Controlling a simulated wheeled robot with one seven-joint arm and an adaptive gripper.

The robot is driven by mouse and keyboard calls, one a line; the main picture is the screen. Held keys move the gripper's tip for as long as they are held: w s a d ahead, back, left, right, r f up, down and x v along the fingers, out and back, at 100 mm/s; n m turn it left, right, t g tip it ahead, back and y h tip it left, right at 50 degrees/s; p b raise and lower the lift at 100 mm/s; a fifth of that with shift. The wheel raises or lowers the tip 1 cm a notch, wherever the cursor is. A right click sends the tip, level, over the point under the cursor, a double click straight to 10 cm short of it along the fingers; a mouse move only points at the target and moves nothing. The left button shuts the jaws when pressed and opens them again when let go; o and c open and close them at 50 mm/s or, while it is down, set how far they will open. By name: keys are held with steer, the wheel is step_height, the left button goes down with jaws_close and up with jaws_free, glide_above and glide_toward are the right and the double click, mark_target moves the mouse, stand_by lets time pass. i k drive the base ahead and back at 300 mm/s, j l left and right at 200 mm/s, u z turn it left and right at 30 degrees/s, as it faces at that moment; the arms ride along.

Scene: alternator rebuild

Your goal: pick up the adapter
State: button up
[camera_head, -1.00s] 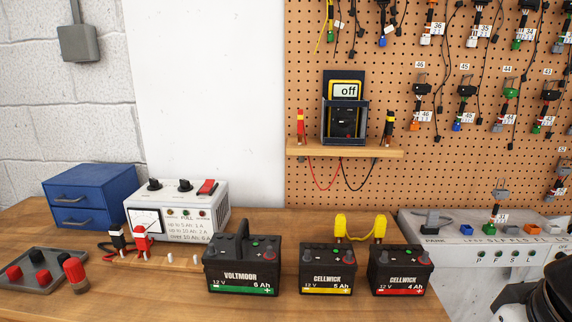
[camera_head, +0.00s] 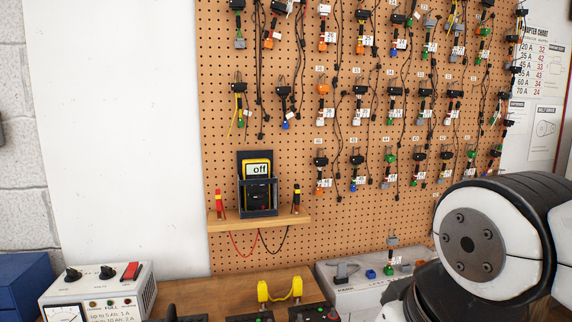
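Several adapters hang in rows on the pegboard, each a short lead with a coloured plug and a small white number tag. One has an orange plug (camera_head: 323,90), one a green plug (camera_head: 389,158), and several have black tops. Another adapter with a green plug (camera_head: 389,269) stands on the grey tester (camera_head: 350,291) below the board. I cannot tell which adapter is meant. My arm fills the lower right; my gripper is not in view.
A multimeter reading "off" (camera_head: 257,171) stands on a small wooden shelf (camera_head: 240,225) with red and black probes. A chart (camera_head: 530,75) hangs at right.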

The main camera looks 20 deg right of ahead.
mark_target(446, 155)
steer(key=z, duration=1.1)
